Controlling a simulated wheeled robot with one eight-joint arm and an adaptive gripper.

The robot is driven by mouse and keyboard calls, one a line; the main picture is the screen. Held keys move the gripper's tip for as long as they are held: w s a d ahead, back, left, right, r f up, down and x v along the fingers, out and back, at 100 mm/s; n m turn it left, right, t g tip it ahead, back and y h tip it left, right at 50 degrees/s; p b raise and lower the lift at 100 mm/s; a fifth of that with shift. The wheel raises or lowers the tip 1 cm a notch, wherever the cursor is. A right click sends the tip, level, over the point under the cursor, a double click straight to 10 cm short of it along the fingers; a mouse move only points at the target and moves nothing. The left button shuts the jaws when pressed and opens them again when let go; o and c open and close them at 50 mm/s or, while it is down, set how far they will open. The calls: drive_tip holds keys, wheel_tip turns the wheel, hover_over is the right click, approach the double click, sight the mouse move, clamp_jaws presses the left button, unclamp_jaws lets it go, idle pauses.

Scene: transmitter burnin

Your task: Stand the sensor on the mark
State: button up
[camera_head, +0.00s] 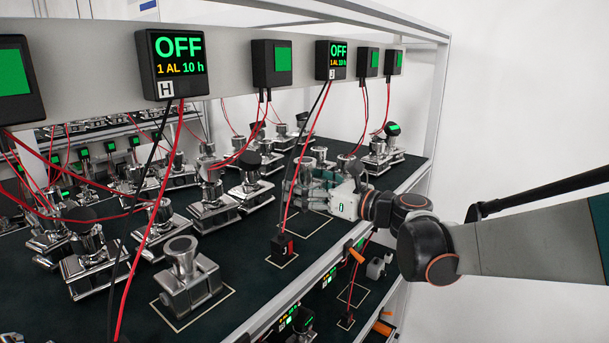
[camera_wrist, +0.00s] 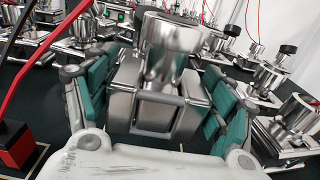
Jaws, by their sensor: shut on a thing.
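My gripper (camera_head: 325,192) is at the shelf's right front part, reaching in from the right. In the wrist view its teal-padded fingers (camera_wrist: 160,88) are closed on both sides of a shiny metal sensor (camera_wrist: 168,48) with a round top and a blocky base. A thin pale outlined mark (camera_head: 307,236) shows on the dark shelf below the gripper. I cannot tell whether the sensor's base touches the shelf.
A black-and-red plug (camera_head: 284,247) stands in a small outline to the left. Another sensor (camera_head: 187,277) stands in an outline at front left. Several sensors crowd the shelf behind. Red and black cables hang from the display boxes (camera_head: 332,60) in front of the gripper.

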drive_tip(key=shift+s+f, duration=0.1)
drive_tip(key=shift+f, duration=2.15)
drive_tip(key=shift+f, duration=0.15)
drive_tip(key=o, duration=2)
drive_tip(key=shift+d, duration=0.15)
drive_tip(key=b+v, duration=0.2)
drive_tip(key=v, duration=1)
